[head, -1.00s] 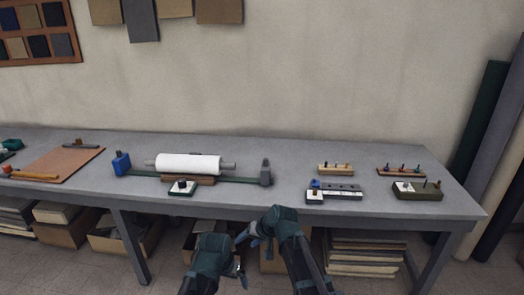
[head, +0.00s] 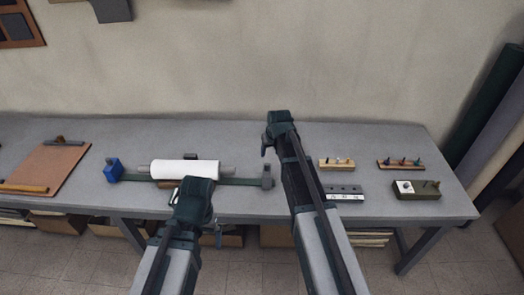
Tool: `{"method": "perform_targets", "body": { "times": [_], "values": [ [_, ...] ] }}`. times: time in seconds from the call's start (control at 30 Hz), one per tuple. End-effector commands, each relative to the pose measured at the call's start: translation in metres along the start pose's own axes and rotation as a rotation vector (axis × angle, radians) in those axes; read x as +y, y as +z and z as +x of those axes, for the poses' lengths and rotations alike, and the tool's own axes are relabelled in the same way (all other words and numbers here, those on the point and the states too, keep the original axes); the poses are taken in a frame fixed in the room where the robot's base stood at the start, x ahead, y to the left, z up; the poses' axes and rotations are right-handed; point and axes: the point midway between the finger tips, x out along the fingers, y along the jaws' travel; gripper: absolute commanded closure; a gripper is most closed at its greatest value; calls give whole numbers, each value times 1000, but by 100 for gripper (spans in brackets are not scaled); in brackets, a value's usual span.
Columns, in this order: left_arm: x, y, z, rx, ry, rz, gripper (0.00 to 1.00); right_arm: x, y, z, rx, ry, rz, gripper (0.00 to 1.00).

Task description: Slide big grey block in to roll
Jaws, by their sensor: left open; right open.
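The big grey block (head: 267,177) stands upright at the right end of a green rail (head: 235,181). The white roll (head: 185,169) lies on its spindle over the rail, left of the block with a gap between them. A blue block (head: 113,171) stands at the rail's left end. My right gripper (head: 266,146) is open and empty, above the table and behind the grey block in the picture. My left gripper (head: 217,233) is open, low near the table's front edge. My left arm hides part of the rail and most of a small block in front of the roll.
Peg boards (head: 337,164) and a grey holder (head: 346,192) lie to the right, partly behind my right arm. Another pegged board (head: 401,163) and an olive block (head: 417,189) are farther right. A brown board (head: 46,167) lies at the left. The back of the table is clear.

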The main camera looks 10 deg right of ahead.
Motion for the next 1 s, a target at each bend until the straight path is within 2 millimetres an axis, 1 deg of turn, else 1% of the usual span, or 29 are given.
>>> {"method": "perform_targets", "body": {
  "times": [0.07,0.27,0.47,0.67,1.0],
  "values": [
    [0,1,-2,-3,-1,0,0,2,-1,-1,-1,3,-1,41],
    [0,1,2,-2,-1,0,0,1,0,3,-1,3,-1,41],
    [2,0,16,-2,-1,-1,0,1,0,17,-1,2,0,41],
    [4,-2,39,-1,-1,-1,0,1,1,42,-1,2,0,41],
    [8,-4,86,-1,0,-1,0,1,1,93,-1,2,0,41]
  ]
}}
